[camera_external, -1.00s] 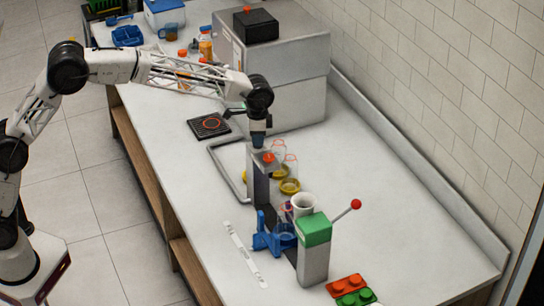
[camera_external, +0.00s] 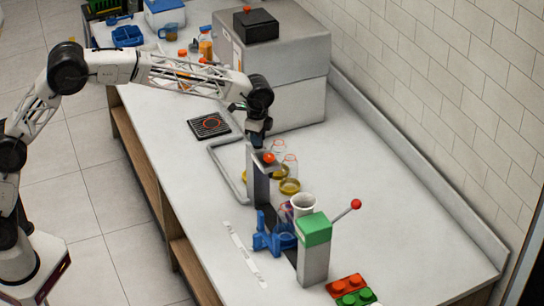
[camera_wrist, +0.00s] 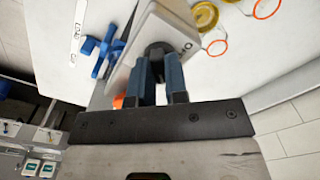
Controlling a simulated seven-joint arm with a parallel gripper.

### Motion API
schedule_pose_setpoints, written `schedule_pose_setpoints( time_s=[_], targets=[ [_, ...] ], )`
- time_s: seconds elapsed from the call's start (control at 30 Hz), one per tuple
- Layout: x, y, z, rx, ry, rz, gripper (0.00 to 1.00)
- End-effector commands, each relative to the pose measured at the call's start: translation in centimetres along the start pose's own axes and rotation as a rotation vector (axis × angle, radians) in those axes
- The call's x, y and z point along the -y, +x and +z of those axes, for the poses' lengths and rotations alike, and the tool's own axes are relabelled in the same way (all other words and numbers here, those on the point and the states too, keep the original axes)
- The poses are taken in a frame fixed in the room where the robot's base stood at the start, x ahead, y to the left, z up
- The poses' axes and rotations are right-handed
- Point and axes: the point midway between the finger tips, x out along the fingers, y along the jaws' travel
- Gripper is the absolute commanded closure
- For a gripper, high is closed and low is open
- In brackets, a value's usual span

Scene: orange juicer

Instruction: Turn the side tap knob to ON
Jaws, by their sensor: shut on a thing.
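My gripper (camera_wrist: 160,84) has its two blue fingers closed around a black knob (camera_wrist: 158,48) in the wrist view. The knob sits on the face of a light grey housing (camera_wrist: 186,28), with a small dark mark beside it. The fingers hide most of the knob, so I cannot tell which position it is in. The knob is hidden there.
A green-topped grey post (camera_external: 314,245) with a red-tipped lever (camera_external: 352,207) stands in front. A large grey box (camera_external: 290,85) stands behind. The right counter is clear.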

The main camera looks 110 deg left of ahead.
Motion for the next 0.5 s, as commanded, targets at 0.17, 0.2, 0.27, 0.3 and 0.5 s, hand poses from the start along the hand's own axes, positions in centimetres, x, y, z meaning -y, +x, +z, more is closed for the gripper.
schedule_pose_setpoints(
  time_s=[0.17,0.2,0.27,0.3,0.5],
  targets=[
    [-0.01,0.0,-0.01,0.0,0.0,0.0,0.77],
    [-0.01,-0.01,-0.01,0.0,0.0,0.0,0.71],
    [-0.01,-0.01,-0.01,0.0,0.0,0.0,0.61],
    [-0.01,-0.01,-0.01,0.0,0.0,0.0,0.61],
    [0.0,-0.01,0.0,0.0,-0.001,0.0,0.61]
  ],
)
